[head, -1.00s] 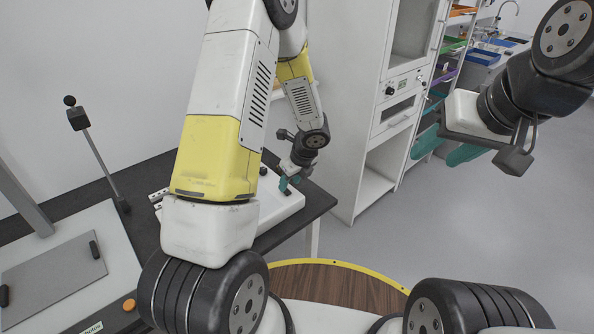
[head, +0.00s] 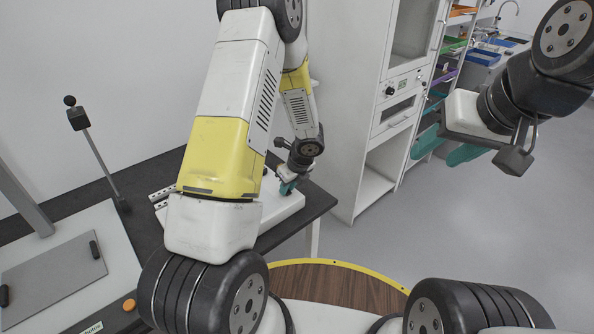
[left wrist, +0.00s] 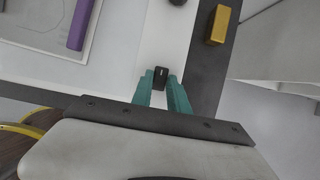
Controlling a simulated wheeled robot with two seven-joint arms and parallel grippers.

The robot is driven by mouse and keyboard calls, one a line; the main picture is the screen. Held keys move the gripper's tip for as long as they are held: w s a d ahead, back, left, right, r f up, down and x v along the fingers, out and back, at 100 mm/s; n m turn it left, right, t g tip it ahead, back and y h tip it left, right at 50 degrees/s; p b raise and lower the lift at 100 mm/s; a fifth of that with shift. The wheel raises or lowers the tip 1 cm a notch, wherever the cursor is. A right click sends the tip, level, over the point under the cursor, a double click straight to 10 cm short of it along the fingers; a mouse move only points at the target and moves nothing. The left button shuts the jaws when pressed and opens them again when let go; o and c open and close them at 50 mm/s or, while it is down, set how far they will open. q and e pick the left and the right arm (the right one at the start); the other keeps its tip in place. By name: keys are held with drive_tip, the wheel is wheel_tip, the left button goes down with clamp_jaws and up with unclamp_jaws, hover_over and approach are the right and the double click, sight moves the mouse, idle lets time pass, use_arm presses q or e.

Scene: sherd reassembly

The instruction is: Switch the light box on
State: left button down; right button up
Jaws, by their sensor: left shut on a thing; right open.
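The light box (head: 283,210) is a white slab on the dark table, mostly hidden behind my left arm in the head view. The left wrist view shows its white edge strip (left wrist: 160,45) with a small black switch (left wrist: 161,74). My left gripper (head: 287,187) is down at the box's right part. In the left wrist view its teal fingers (left wrist: 161,86) stand on both sides of the switch and are shut on it. My right gripper (head: 452,147) is open, empty and raised at the right, away from the box.
A purple bar (left wrist: 80,25) lies on the pale panel at upper left; a yellow block (left wrist: 219,25) lies on the dark table beside the box. A device with a grey plate (head: 52,278) and orange button (head: 129,305) stands at left. A white cabinet (head: 370,150) stands behind.

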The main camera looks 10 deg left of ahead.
use_arm(q)
drive_tip(key=shift+a, duration=0.1)
drive_tip(key=shift+w+a+g+h, duration=0.15)
drive_tip(key=shift+a+g+h, duration=0.15)
drive_tip(key=shift+g+h, duration=0.5)
drive_tip(key=shift+w+a+g+h, duration=0.15)
drive_tip(key=shift+g+h, duration=0.45)
drive_tip(key=shift+h, duration=0.3)
drive_tip(key=c, duration=1.3)
unclamp_jaws()
drive_tip(key=shift+r, duration=0.1)
drive_tip(key=shift+r, duration=3.9)
